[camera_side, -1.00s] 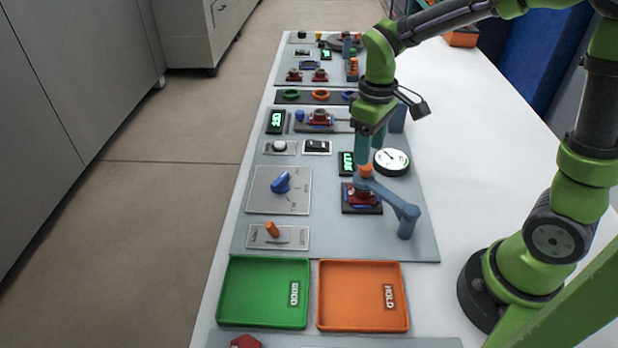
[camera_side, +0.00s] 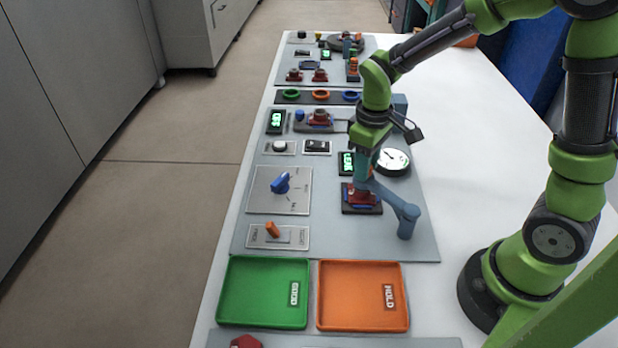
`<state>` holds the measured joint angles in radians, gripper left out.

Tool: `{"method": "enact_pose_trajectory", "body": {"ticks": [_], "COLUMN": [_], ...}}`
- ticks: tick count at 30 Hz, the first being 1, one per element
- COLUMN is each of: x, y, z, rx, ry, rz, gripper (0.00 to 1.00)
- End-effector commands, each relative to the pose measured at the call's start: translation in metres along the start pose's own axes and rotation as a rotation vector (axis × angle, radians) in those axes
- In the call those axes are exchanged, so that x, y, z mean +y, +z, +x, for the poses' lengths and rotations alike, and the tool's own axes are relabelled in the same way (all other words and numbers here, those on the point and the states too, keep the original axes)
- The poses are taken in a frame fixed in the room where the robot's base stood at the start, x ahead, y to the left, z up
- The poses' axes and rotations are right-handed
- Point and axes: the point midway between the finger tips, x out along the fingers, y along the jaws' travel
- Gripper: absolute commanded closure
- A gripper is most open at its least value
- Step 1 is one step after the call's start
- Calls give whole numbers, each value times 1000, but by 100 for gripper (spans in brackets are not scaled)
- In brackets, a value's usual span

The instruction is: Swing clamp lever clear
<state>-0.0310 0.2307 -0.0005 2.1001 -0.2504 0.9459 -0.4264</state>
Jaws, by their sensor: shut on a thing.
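The clamp lever (camera_side: 388,194) is a blue-grey arm on a short upright post (camera_side: 407,222) at the right side of the grey panel. It reaches left over a red and blue part (camera_side: 362,197) seated on a dark square base (camera_side: 360,208). My gripper (camera_side: 364,173) points down with its teal fingers shut on the lever's free end, above the part. The orange knob at that end is hidden by the fingers.
A round white gauge (camera_side: 392,161) and a green-lit display (camera_side: 346,162) stand close behind my gripper. A blue dial (camera_side: 281,183) and an orange-handled switch (camera_side: 272,229) lie left. Green (camera_side: 262,322) and orange (camera_side: 362,325) trays are in front.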

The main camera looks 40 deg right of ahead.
Motion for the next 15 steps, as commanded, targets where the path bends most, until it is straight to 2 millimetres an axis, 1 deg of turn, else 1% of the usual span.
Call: {"method": "enact_pose_trajectory", "body": {"ticks": [1,2,10,15], "x": [0,0,0,-5], "y": [0,0,0,-1], "z": [0,0,0,-1], "rx": [0,0,0,1], "ry": [0,0,0,0], "rz": [0,0,-3,-37], "gripper": [97,100,100,100]}}
